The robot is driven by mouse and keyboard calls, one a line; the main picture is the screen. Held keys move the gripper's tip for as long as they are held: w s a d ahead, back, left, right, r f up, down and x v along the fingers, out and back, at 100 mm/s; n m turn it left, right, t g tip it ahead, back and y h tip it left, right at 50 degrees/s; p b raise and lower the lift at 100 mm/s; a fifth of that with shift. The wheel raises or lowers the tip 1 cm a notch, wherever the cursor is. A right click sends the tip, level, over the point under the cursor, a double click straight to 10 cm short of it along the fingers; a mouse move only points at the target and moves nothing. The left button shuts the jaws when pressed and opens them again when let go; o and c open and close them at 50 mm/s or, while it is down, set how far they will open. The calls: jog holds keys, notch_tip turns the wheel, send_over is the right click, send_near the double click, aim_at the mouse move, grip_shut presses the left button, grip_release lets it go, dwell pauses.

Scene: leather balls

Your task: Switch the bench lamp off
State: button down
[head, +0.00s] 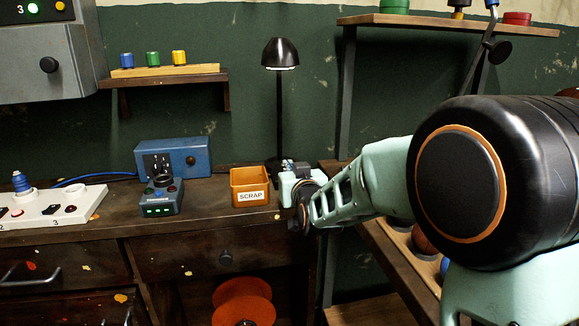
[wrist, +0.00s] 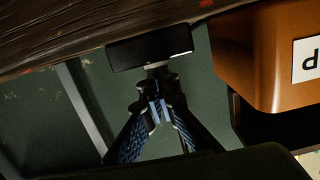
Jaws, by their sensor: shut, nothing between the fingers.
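The bench lamp (head: 280,55) stands upright at the back of the bench in the head view, with a black shade on a thin dark post. A bright white strip shows under its shade, so it looks lit. Its foot is largely hidden by my gripper and wrist. In the wrist view, my gripper (wrist: 156,98) is shut and empty, its blue-padded fingers drawn together. The tips are at or very near a black block (wrist: 150,48), which looks like the lamp's base; I cannot tell whether they touch. No switch is clearly visible.
The orange scrap bin (head: 250,188) stands just left of my gripper; it also shows in the wrist view (wrist: 265,60). A blue box (head: 185,155), a small device with green lights (head: 161,200) and a white power strip (head: 50,207) are farther left. A wall shelf (head: 170,72) is above.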

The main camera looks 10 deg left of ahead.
jog(key=shift+w+r+p, duration=0.1)
jog(key=shift+p, duration=0.4)
jog(key=shift+f+g, duration=0.3)
jog(key=shift+g, duration=0.1)
jog(key=shift+w+r+p, duration=0.1)
jog(key=shift+r+p, duration=0.2)
jog(key=shift+r, duration=0.2)
notch_tip(320, 180, up, 4)
jog(key=shift+w+a+f+p, duration=0.15)
jog(key=shift+f+p, duration=0.1)
jog(key=shift+p, duration=0.6)
jog(key=r+p+v, duration=0.1)
jog(key=v, duration=0.8)
jog(key=shift+s+r, duration=0.3)
